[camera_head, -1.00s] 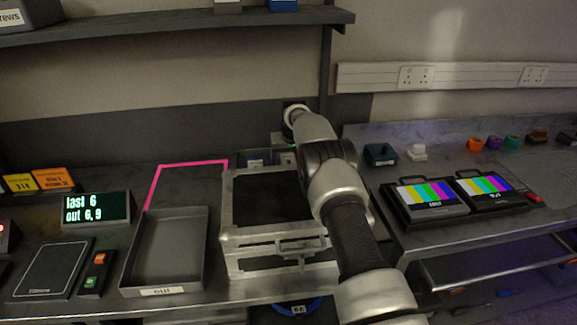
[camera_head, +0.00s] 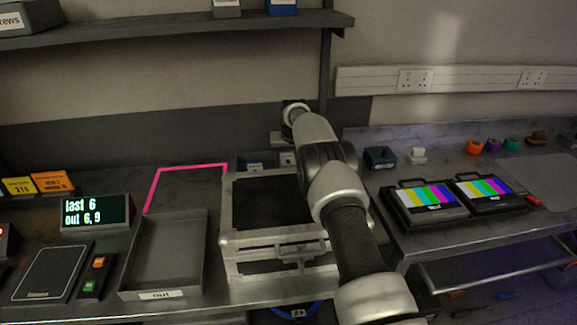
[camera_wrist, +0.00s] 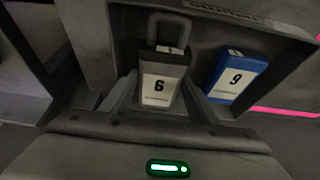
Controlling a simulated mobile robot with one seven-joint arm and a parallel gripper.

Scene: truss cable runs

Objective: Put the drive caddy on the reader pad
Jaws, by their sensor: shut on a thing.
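The reader pad (camera_head: 47,271) is a flat dark panel with a thin pale outline at the front left of the bench in the head view. My gripper (camera_wrist: 163,98) is shut on a grey drive caddy (camera_wrist: 160,88) with a white label "6" and a loop handle. That caddy is in a dark bin (camera_wrist: 203,42). A blue caddy (camera_wrist: 235,78) labelled "9" is beside it, to the right in the wrist view. In the head view my arm reaches back over the bench, and my fingers are hidden.
A metal case (camera_head: 270,205) stands in front of the bin. A tray labelled "out" (camera_head: 165,250) and a small button box (camera_head: 95,275) lie between it and the pad. A display (camera_head: 95,212) reads "last 6, out 6,9". A shelf (camera_head: 180,22) is overhead.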

